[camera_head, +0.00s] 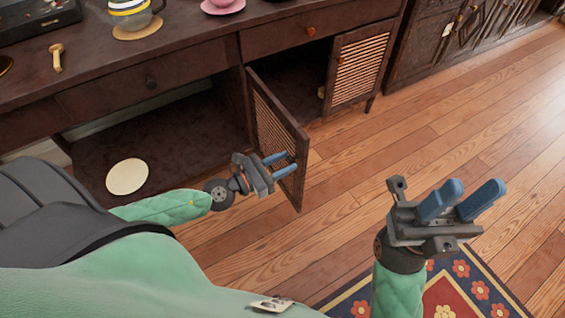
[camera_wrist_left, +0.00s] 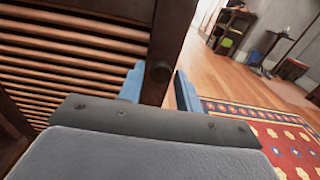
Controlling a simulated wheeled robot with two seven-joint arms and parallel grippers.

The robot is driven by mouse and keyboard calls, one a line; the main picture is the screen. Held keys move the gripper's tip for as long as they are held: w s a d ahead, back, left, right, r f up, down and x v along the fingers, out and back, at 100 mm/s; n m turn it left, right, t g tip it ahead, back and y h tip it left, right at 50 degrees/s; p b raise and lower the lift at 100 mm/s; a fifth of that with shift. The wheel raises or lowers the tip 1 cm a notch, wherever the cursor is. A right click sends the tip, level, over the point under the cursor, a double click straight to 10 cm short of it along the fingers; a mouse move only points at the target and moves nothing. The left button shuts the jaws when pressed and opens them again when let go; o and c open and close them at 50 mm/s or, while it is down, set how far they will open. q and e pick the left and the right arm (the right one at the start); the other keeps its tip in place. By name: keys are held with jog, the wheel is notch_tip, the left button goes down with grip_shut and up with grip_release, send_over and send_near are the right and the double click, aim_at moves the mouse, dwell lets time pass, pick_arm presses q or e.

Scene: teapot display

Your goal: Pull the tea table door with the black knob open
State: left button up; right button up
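The dark louvered tea table door (camera_head: 272,115) stands swung out from the cabinet at a wide angle, with the compartment behind it exposed. The knob is hidden by the fingers in the head view. My right gripper (camera_head: 468,200) is open and empty above the floor, away from the cabinet.
A second louvered door with an orange knob (camera_head: 358,68) stands to the right. A pale round disc (camera_head: 127,176) lies on the lower shelf. A cup (camera_head: 132,13) and pink saucer (camera_head: 223,7) stand on top. A patterned rug (camera_head: 450,288) lies below; wooden floor is clear between.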

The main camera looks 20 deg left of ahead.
pick_arm(q)
jog(key=shift+s, duration=0.1)
jog(key=b+v, duration=0.4)
jog(key=v, duration=0.3)
jog(key=shift+s+a, duration=0.25)
dwell(0.7)
